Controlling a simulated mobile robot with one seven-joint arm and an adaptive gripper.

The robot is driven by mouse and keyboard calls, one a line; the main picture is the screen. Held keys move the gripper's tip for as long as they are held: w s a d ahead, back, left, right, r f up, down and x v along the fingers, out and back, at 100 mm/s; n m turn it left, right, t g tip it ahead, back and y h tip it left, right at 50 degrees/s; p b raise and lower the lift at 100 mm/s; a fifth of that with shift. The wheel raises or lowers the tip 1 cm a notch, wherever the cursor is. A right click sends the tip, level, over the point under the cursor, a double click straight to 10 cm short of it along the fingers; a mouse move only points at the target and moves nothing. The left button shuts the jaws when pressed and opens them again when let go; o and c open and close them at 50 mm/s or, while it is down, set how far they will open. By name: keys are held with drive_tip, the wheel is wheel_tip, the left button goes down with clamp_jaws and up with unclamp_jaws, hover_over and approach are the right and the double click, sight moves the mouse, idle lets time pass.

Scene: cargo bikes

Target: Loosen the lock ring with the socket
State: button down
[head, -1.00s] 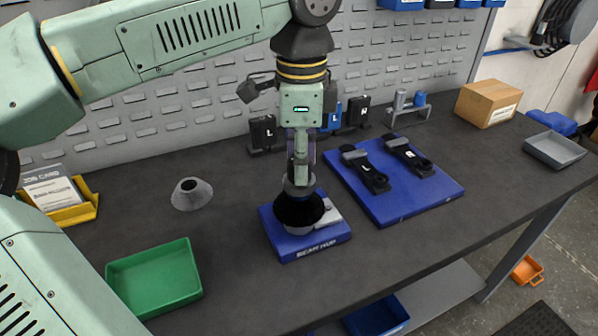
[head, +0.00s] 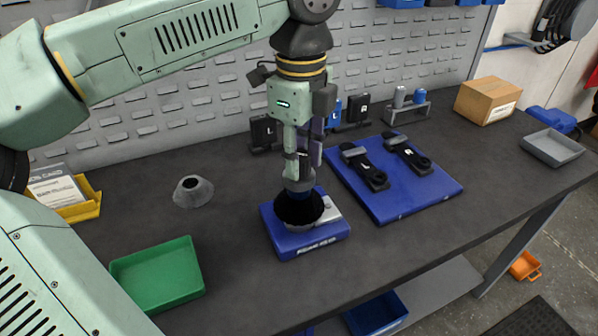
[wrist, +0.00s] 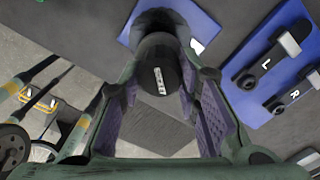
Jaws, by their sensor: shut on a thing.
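My gripper (head: 299,168) points straight down and is shut on the socket (head: 298,185), a dark cylinder with a blue band low down. In the wrist view the socket (wrist: 160,75) sits between the two fingers, with a small white label facing the camera. The socket stands upright over a black round part (head: 299,209) with a pale sloping rim, on a blue fixture block (head: 285,244). The lock ring is hidden beneath the socket, so I cannot tell how deeply they engage.
A blue mat (head: 399,205) with two black crank arms lies to the right. A grey cone (head: 193,192) and a green tray (head: 157,274) are to the left. Black blocks (head: 264,131) marked with letters stand behind. A cardboard box (head: 488,101) and grey tray (head: 553,147) are far right.

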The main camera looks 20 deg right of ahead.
drive_tip(key=m, duration=0.5)
drive_tip(key=shift+a+m+p, duration=0.1)
drive_tip(key=shift+m+p, duration=0.2)
drive_tip(key=shift+p, duration=0.05)
drive_tip(key=m, duration=0.5)
drive_tip(key=shift+p, duration=0.3)
drive_tip(key=m, duration=0.4)
drive_tip(key=shift+m, duration=0.4)
drive_tip(key=m, duration=0.4)
drive_tip(key=shift+a+m, duration=0.15)
drive_tip(key=shift+m, duration=0.15)
drive_tip(key=shift+f+b, duration=0.8)
drive_tip(key=shift+f, duration=0.1)
drive_tip(key=c, duration=1.8)
unclamp_jaws()
clamp_jaws()
